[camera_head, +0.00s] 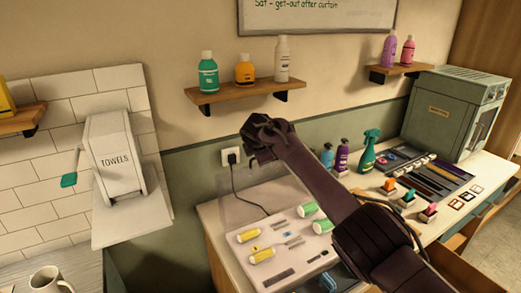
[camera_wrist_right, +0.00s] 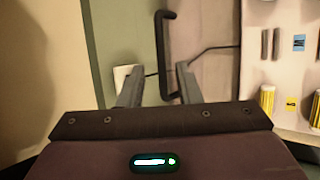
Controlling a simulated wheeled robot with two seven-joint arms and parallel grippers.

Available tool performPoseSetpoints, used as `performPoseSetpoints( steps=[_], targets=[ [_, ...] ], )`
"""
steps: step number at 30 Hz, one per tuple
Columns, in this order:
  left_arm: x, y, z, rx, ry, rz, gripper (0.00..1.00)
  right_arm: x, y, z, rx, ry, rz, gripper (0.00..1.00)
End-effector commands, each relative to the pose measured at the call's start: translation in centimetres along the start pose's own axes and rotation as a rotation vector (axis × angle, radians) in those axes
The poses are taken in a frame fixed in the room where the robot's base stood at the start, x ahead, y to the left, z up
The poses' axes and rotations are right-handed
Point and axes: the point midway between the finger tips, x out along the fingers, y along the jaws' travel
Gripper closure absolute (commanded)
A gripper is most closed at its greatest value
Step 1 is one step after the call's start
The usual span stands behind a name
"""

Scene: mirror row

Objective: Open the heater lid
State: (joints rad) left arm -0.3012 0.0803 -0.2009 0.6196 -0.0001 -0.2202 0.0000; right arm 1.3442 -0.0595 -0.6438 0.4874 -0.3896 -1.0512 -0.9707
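The heater looks like the pale tray (camera_head: 244,240) of green and yellow rollers on the counter; part of it shows in the right wrist view (camera_wrist_right: 281,85). A faint see-through panel (camera_head: 238,205), apparently its lid, stands at the tray's left back side; its exact angle is hard to tell. My right gripper (camera_head: 252,148) is above this panel, near the wall. In the right wrist view its fingers (camera_wrist_right: 157,75) are apart, with a dark bar handle (camera_wrist_right: 165,45) ahead, its lower end showing between the fingertips. Contact is not visible. My left gripper is out of view.
A wall outlet (camera_head: 231,156) with a plugged cord is behind the tray. A shelf (camera_head: 240,93) with bottles is above my right gripper. Bottles (camera_head: 342,156) and a green spray bottle (camera_head: 369,152) stand right of my arm. A white towel box (camera_head: 117,155) is left.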

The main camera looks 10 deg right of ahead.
Motion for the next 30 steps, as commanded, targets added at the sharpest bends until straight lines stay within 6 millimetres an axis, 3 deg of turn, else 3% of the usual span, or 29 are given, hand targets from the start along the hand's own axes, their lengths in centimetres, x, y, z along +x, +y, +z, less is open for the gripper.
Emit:
performPoseSetpoints(
  steps=[15,30],
  targets=[
    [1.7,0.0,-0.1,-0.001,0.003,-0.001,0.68,-5.9,-0.2,0.0,-0.003,-0.004,0.003,0.69],
    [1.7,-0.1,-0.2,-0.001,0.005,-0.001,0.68,-6.4,-0.1,0.1,-0.002,-0.006,0.002,0.69]
  ],
)
